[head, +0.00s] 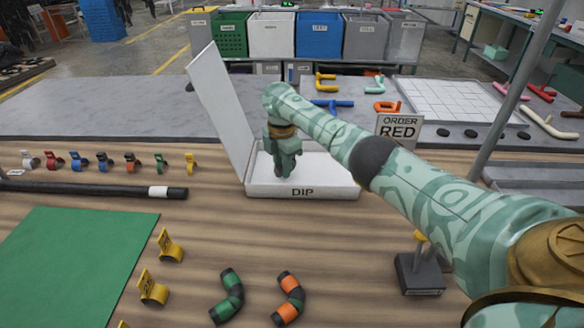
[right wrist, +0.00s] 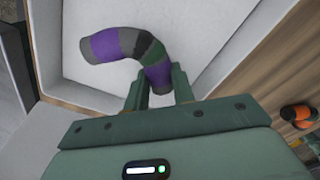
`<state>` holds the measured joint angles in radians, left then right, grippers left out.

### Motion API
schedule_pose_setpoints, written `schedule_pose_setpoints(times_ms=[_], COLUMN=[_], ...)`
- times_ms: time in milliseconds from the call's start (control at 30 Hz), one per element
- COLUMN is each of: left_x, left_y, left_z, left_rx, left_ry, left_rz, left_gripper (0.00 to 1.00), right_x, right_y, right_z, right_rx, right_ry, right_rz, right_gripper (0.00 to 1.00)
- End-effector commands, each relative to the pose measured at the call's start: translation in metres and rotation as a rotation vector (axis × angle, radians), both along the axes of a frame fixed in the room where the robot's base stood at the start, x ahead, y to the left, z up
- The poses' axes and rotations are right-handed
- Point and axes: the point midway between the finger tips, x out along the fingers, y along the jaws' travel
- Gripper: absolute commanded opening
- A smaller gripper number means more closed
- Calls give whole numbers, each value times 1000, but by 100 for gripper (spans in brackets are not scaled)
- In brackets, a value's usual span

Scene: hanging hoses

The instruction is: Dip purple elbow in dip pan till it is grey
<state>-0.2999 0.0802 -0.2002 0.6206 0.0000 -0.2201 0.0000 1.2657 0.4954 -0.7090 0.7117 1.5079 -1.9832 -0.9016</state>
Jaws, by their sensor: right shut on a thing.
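The dip pan (head: 335,191) is a shallow white tray labelled DIP, with its white lid (head: 222,105) standing open at the left. My right gripper (head: 285,167) points down into the pan. In the right wrist view its fingers (right wrist: 158,88) are shut on one end of the purple elbow (right wrist: 107,44). The elbow is curved, with purple sections, a dark middle and grey at its far end. It lies over the pan's white inside (right wrist: 225,40); I cannot tell whether it touches the bottom. The gripper hides it in the head view. My left gripper is out of view.
A green and black elbow (head: 228,297) and an orange and black elbow (head: 289,299) lie on the table's front. A green mat (head: 70,265) is at left. Yellow clips (head: 153,289) stand beside it. An ORDER RED sign (head: 398,127) stands behind the pan's right.

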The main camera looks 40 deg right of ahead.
Motion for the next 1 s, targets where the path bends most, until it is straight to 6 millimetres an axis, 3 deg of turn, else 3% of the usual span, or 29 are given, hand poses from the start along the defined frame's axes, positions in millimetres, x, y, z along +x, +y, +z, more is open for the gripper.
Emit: schedule_pose_setpoints(times_ms=[467,1000], left_x=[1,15], left_y=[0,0], left_z=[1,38], left_rx=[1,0], left_ry=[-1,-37], left_rz=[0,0], left_gripper=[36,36], right_x=[2,-36], right_y=[2,-42], right_z=[2,5], right_rx=[1,0], right_ry=[-1,-1], right_rz=[-1,-1], right_gripper=[2,2])
